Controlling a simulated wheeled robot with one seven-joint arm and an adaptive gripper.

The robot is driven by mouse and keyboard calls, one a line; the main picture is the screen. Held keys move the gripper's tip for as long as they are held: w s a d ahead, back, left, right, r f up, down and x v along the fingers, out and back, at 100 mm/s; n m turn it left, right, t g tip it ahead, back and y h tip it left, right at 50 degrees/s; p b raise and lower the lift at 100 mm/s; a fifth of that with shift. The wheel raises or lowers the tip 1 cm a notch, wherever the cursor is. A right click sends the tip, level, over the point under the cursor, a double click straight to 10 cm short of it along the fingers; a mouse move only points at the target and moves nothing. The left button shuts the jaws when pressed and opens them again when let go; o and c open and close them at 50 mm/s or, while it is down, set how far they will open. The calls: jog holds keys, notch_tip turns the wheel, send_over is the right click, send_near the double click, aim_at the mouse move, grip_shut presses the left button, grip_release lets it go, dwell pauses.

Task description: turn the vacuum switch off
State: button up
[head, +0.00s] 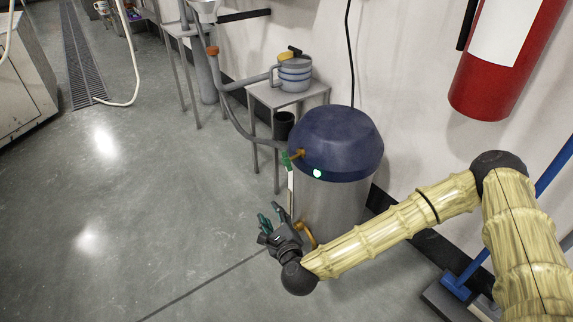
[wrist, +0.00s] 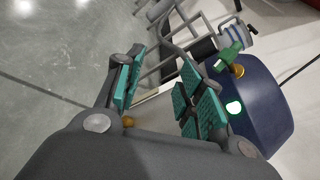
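The vacuum unit is a steel drum with a dark blue domed lid (head: 338,140). The lid also shows in the wrist view (wrist: 262,115). A round green lit spot (head: 317,173) glows on the lid's front rim; it shows too in the wrist view (wrist: 235,107). I cannot tell whether it is the switch or a lamp. A green handle (head: 286,161) on a brass fitting sticks out left of it, also in the wrist view (wrist: 229,58). My gripper (head: 272,222) is open and empty, low beside the drum's front left, below the handle. Its teal-padded fingers (wrist: 163,92) are apart.
A small metal table (head: 262,95) with a banded pot (head: 294,75) stands behind the drum, with a grey hose running to it. A red fire extinguisher (head: 505,60) hangs on the right wall. The floor (head: 130,200) to the left is clear.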

aim_at(287, 162)
jog(key=w+d+r+m+t+h, duration=0.3)
jog(key=w+d+r+m, duration=0.2)
jog(key=w+r+m, duration=0.15)
jog(key=w+b, duration=0.1)
jog(key=w, duration=0.2)
jog(key=w+b, duration=0.1)
jog(key=w, duration=0.3)
jog(key=w+a+b, duration=0.1)
jog(key=w, duration=0.2)
jog(key=shift+w+r, duration=0.3)
jog(key=shift+r, duration=0.05)
grip_shut()
